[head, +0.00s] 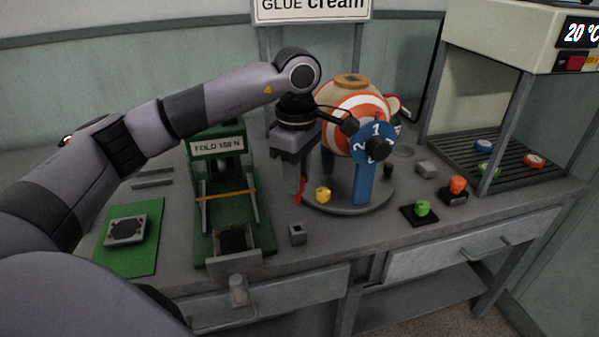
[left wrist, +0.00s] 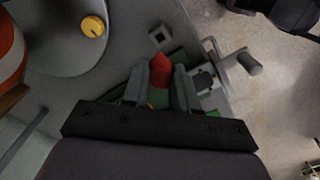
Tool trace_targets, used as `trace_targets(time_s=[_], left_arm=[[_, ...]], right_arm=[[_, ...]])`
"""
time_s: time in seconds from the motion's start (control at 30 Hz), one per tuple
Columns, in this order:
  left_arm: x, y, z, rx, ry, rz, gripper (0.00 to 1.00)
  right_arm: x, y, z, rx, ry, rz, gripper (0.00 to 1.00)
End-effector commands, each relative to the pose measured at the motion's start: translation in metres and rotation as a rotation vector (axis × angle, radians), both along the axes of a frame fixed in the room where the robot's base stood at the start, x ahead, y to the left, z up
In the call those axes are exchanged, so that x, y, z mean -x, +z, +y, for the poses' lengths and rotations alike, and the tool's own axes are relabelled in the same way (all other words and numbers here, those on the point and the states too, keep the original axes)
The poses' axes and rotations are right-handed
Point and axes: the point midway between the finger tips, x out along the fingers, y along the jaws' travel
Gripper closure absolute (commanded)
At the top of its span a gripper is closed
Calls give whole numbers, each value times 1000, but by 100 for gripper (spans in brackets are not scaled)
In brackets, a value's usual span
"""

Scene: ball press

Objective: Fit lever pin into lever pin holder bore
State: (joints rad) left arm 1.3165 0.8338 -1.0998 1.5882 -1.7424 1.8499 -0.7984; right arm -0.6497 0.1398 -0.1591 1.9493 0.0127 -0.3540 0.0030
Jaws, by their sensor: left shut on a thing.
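My left gripper (head: 299,196) is shut on a red piece, likely the lever pin (head: 299,189), and holds it above the bench. In the left wrist view the red pin (left wrist: 160,71) sits between the two fingers (left wrist: 160,88), its pointed end showing past them. A small grey block with a dark square hole, likely the lever pin holder (head: 298,235), stands on the bench in front of the gripper. In the left wrist view the holder (left wrist: 161,36) is just beyond the pin, apart from it. The pin's other end is hidden by the fingers.
The green press (head: 222,200) stands left of the holder, with a grey crank (head: 238,290) at its front. A round stand (head: 345,207) with a yellow knob (head: 322,195), blue dial (head: 371,145) and striped pot (head: 352,110) is to the right. Green and orange buttons stand farther right.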

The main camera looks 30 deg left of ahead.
Motion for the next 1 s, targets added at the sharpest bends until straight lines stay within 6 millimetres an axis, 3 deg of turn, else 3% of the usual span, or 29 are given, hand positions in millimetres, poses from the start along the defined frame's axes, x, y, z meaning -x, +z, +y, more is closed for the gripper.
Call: trace_targets(time_s=[0.37,1.0], left_arm=[[0,-6,0,-1,-2,0,100],[0,-57,0,-1,-2,0,100]], right_arm=[[0,-3,0,-1,0,0,0],[-3,-29,7,-20,4,8,0]])
